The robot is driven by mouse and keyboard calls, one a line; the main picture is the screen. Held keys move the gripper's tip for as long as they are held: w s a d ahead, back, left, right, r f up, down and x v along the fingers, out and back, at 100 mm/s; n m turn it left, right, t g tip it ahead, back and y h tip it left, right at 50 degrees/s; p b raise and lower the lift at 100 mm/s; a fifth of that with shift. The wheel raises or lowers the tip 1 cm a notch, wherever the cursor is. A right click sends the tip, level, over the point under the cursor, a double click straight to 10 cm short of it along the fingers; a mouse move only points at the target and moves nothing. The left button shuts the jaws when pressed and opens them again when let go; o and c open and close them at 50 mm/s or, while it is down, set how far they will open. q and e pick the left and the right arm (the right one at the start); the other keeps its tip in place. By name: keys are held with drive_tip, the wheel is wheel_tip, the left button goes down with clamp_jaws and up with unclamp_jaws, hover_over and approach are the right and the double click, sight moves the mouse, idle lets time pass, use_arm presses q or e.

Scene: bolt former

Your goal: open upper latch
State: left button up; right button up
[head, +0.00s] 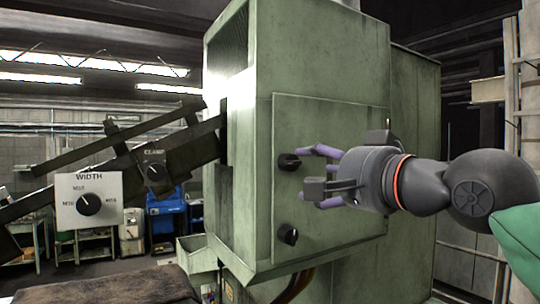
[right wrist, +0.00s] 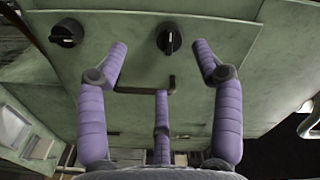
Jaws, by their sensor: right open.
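The green machine's front panel (head: 335,130) carries two round black latches. The upper latch (head: 289,162) is near the panel's left edge, and the lower latch (head: 288,234) is below it. My right gripper (head: 318,174), with purple fingers, is open and empty, just right of the upper latch. In the right wrist view, a latch (right wrist: 169,40) lies beyond and between the spread fingertips of my right gripper (right wrist: 160,55). It appears to be the upper one. The other latch (right wrist: 67,33) is to the left, outside the fingers. Contact with the latch cannot be told. My left gripper is out of view.
A white WIDTH dial plate (head: 88,200) and a dark sloping beam (head: 120,165) stand left of the machine. A dark angled bar (right wrist: 145,89) shows between my fingers in the right wrist view. A brown surface (head: 105,285) lies at the lower left.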

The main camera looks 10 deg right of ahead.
sight(295, 164)
drive_tip(key=p+x, duration=0.1)
drive_tip(key=x, duration=0.1)
drive_tip(key=r+x, duration=0.1)
drive_tip(key=x, duration=0.2)
drive_tip(key=p+x, duration=0.1)
drive_tip(key=x, duration=0.1)
drive_tip(key=shift+w+d+r+p, duration=0.1)
drive_tip(key=shift+w+r+p, duration=0.1)
drive_tip(key=shift+p, duration=0.1)
drive_tip(key=shift+f+n, duration=0.1)
drive_tip(key=shift+n, duration=0.5)
drive_tip(key=shift+s+d+n, duration=0.15)
drive_tip(key=shift+s+n, duration=0.3)
drive_tip(key=shift+n, duration=0.65)
drive_tip(key=shift+s+n+p, duration=0.1)
drive_tip(key=shift+n+p, duration=0.2)
drive_tip(key=shift+n, duration=0.2)
drive_tip(key=n, duration=0.3)
drive_tip(key=shift+w, duration=0.35)
drive_tip(key=n, duration=0.2)
drive_tip(key=shift+s+n, duration=0.2)
drive_tip(key=shift+n, duration=0.1)
drive_tip(key=shift+w+n, duration=0.15)
drive_tip(key=shift+n, duration=0.25)
